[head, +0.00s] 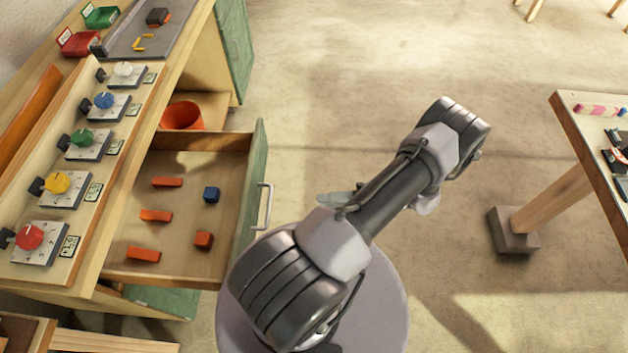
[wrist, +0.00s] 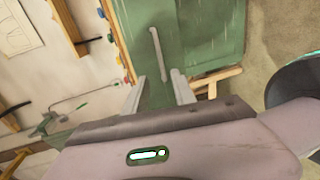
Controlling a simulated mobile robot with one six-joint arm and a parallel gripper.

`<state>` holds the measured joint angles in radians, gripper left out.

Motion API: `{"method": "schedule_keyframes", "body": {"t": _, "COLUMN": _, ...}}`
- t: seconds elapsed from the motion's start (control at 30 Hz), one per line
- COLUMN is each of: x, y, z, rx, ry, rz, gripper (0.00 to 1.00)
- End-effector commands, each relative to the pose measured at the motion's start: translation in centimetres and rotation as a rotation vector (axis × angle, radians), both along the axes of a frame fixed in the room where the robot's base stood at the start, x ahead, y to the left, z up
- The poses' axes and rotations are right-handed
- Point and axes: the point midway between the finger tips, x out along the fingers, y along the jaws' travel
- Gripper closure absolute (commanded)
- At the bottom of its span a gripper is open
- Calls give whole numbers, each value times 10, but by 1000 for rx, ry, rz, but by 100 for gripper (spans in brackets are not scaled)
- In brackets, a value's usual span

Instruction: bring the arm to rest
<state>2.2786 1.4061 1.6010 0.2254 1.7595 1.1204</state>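My gripper (wrist: 158,88) shows in the wrist view with its two pale fingers spread apart. I see nothing held between them. Beyond the fingers is a green front (wrist: 205,30) with a long pale handle (wrist: 158,52); I cannot tell how far off it is. In the head view my arm (head: 385,195) reaches up and to the right over the floor, bent at its far joint. The gripper is mostly or wholly hidden behind the arm there.
An open drawer (head: 180,255) with a green front and a handle (head: 265,205) juts out left of my arm. It holds several orange blocks and a blue block (head: 211,194). A bench with coloured knobs stands left. A table (head: 575,125) stands right. Floor between is clear.

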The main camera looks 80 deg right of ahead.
Motion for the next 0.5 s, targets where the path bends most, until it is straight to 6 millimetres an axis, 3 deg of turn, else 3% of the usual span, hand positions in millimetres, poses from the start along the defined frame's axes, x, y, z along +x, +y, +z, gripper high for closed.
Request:
{"method": "schedule_keyframes", "body": {"t": 0.13, "x": 2, "y": -2, "z": 3, "rx": -11, "ry": 6, "rz": 14, "gripper": 68}}
{"method": "schedule_keyframes", "body": {"t": 0.23, "x": 23, "y": -14, "z": 27, "rx": -123, "ry": 63, "rz": 164, "gripper": 68}}
{"method": "schedule_keyframes", "body": {"t": 0.37, "x": 98, "y": -25, "z": 97, "rx": -476, "ry": 156, "rz": 605, "gripper": 68}}
{"method": "schedule_keyframes", "body": {"t": 0.5, "x": 189, "y": 5, "z": 174, "rx": -925, "ry": 140, "rz": 1115, "gripper": 68}}
